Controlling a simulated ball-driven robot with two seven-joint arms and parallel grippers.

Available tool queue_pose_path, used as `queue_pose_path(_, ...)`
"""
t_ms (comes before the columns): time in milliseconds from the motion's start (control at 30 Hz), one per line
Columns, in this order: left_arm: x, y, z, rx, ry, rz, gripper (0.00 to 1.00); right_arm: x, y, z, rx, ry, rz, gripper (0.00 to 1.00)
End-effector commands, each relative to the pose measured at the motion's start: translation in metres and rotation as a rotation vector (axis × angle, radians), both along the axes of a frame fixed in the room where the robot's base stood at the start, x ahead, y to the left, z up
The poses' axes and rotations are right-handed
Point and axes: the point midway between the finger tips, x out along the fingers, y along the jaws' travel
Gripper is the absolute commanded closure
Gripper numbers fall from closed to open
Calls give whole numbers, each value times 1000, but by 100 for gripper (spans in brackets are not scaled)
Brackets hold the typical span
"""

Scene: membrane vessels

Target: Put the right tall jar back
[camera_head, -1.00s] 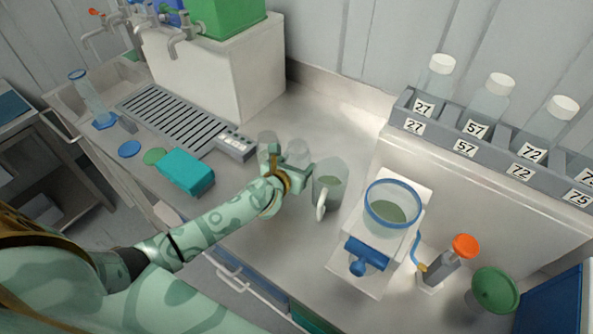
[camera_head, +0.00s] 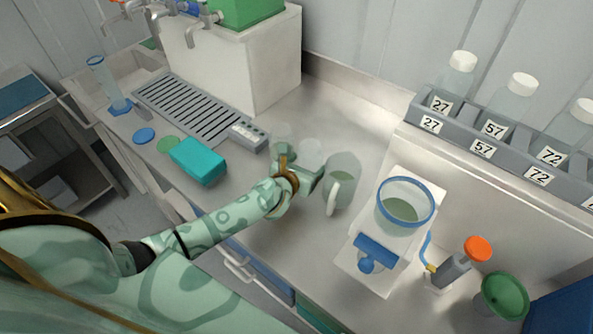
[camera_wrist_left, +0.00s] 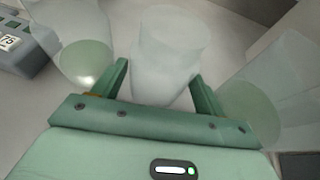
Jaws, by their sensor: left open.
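My left gripper (camera_head: 308,172) is open over the counter, just left of a clear jug with a handle (camera_head: 342,182) that holds some green liquid. In the left wrist view the open fingers (camera_wrist_left: 158,78) stand on either side of a tall, frosted clear jar (camera_wrist_left: 168,45). I cannot tell whether they touch it. Faint clear jars (camera_head: 281,150) and (camera_head: 312,152) show behind the gripper in the head view, partly hidden by it. Which is the right tall jar is unclear. Clear vessels with green contents flank the gripper at left (camera_wrist_left: 86,62) and right (camera_wrist_left: 252,108). My right gripper is not in view.
A teal box (camera_head: 198,160) and a drain grate (camera_head: 195,108) lie left. A blue-rimmed bowl on a white stand (camera_head: 404,208) is right of the jug. A numbered rack (camera_head: 482,148) holds capped bottles. The counter behind the jars (camera_head: 345,115) is clear.

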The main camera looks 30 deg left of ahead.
Motion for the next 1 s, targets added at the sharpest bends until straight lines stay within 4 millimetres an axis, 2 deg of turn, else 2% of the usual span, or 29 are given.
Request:
queue_pose_path(200, -50, -1, 24, 0, 0, -1, 28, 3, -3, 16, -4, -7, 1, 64)
queue_pose_path(400, -83, -2, 37, -1, 0, 0, 28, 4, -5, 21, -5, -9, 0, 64)
queue_pose_path(600, -94, -2, 41, -1, -2, 0, 28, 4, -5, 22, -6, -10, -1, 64)
queue_pose_path(1000, -94, -2, 41, 0, -1, 0, 28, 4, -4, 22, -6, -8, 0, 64)
